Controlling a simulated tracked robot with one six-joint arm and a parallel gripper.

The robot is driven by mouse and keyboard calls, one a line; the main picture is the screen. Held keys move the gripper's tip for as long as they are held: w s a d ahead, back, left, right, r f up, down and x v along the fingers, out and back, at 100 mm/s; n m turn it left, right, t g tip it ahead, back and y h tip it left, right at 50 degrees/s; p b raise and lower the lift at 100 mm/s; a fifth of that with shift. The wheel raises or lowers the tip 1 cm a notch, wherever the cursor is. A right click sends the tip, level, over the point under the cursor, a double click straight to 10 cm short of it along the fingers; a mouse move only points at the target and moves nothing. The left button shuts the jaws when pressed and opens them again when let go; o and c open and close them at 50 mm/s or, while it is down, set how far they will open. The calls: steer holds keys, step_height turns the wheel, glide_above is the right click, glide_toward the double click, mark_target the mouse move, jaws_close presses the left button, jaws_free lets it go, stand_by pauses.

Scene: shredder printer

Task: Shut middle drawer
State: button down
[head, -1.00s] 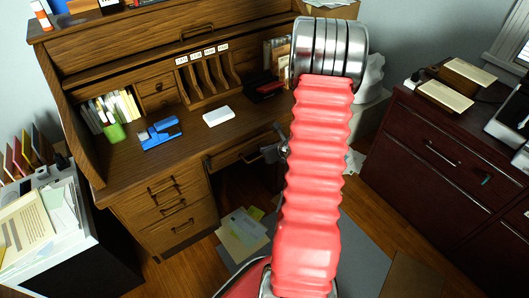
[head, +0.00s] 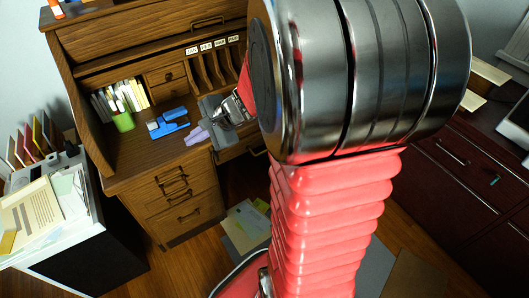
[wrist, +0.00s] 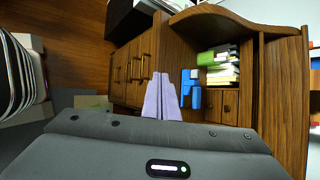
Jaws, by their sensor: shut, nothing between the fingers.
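The wooden roll-top desk (head: 140,55) has a left pedestal with a stack of drawers. The pedestal's middle drawer (head: 178,194) has a dark handle, and its front looks about flush with its neighbours, though I cannot tell exactly. The stack also shows in the wrist view (wrist: 131,68), with its handles. A wider drawer (head: 242,148) sits under the desktop, partly hidden behind my arm. My gripper (head: 192,135) shows lavender fingers, shut and empty, over the desktop's front edge right of the pedestal. In the wrist view, the fingers (wrist: 161,97) are together, pointing toward the desk.
A black cabinet with papers (head: 45,210) stands left of the desk. Papers (head: 245,228) lie on the floor. A dark red cabinet (head: 460,190) is at right.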

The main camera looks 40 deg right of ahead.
steer(key=s+a+r+n+h, duration=0.1)
steer(key=s+a+r+n, duration=0.2)
steer(key=s+n, duration=0.3)
steer(key=s+a+r+n+g+h, duration=0.1)
steer(key=s+a+r+n+h, duration=0.1)
steer(key=s+n, duration=0.4)
steer(key=s+a+r+n+g+h, duration=0.1)
steer(key=s+a+r+n, duration=0.3)
steer(key=s+n, duration=0.3)
steer(key=shift+a+r+h, duration=0.25)
steer(key=shift+r+h, duration=0.05)
steer(key=shift+r, duration=0.3)
steer(key=c, duration=2.5)
jaws_free()
